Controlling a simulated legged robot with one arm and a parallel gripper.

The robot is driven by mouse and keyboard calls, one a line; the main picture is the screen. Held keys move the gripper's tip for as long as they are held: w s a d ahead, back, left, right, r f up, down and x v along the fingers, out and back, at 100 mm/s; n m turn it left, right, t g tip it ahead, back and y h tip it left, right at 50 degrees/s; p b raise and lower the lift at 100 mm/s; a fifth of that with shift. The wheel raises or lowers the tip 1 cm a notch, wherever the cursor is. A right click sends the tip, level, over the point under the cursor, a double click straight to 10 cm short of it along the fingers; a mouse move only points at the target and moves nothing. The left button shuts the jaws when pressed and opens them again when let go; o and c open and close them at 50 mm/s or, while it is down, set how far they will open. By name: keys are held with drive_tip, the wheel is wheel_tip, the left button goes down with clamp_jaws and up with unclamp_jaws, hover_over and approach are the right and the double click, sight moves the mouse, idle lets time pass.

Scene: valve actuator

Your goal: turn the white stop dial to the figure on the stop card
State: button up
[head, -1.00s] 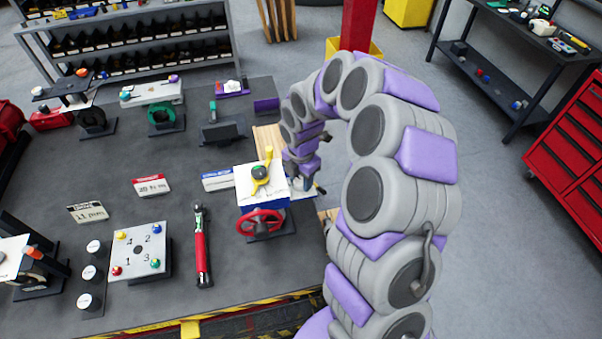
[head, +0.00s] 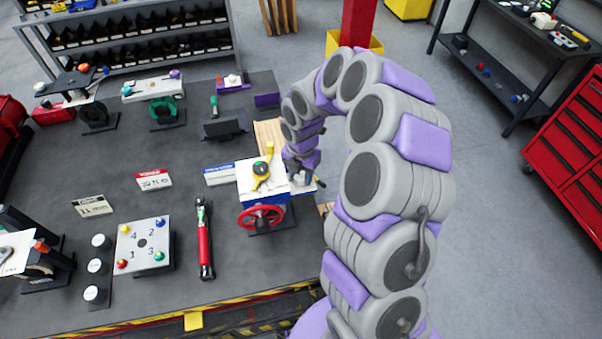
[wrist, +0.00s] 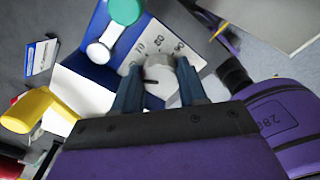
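The white stop dial (wrist: 160,72) is on a white plate with black figures; 70, 80 and 90 show in the wrist view. A dark line is on the dial. My gripper (wrist: 160,85) has its two dark blue fingers apart, one on each side of the dial. I cannot tell if both touch it. The actuator (head: 258,183) is white and blue with a red handwheel (head: 261,217) and a yellow pointer. In the head view my arm hides the dial. A blue-headed card (head: 222,175) stands left of the actuator; I cannot read its figure.
A yellow lever (wrist: 28,110) and a green-ended part (wrist: 125,10) stand near my gripper. A red-handled wrench (head: 205,240), a numbered plate (head: 143,243), a red-headed card (head: 154,180) and a black-headed card (head: 92,206) are on the bench left of the actuator.

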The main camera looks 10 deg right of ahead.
drive_tip(key=shift+o, duration=1)
drive_tip(key=shift+w, duration=0.25)
drive_tip(key=shift+s+r, duration=0.1)
drive_tip(key=shift+r, duration=0.05)
wheel_tip(320, 180, up, 17)
drive_tip(key=shift+b, duration=0.4)
drive_tip(key=s+f+m+b, duration=0.4)
drive_tip(key=s+m+b, duration=0.1)
drive_tip(key=s+m, duration=0.4)
drive_tip(key=s+f+m+g+b, duration=0.1)
drive_tip(key=s+f+m+b, duration=0.4)
drive_tip(key=s+m, duration=0.4)
drive_tip(key=s+f+m+b, duration=0.5)
drive_tip(key=s+m, duration=0.4)
drive_tip(key=s, duration=0.7)
drive_tip(key=shift+s+f+m+g+b, duration=0.25)
drive_tip(key=shift+s+m+g+b, duration=0.05)
drive_tip(key=shift+m+g+b, duration=0.15)
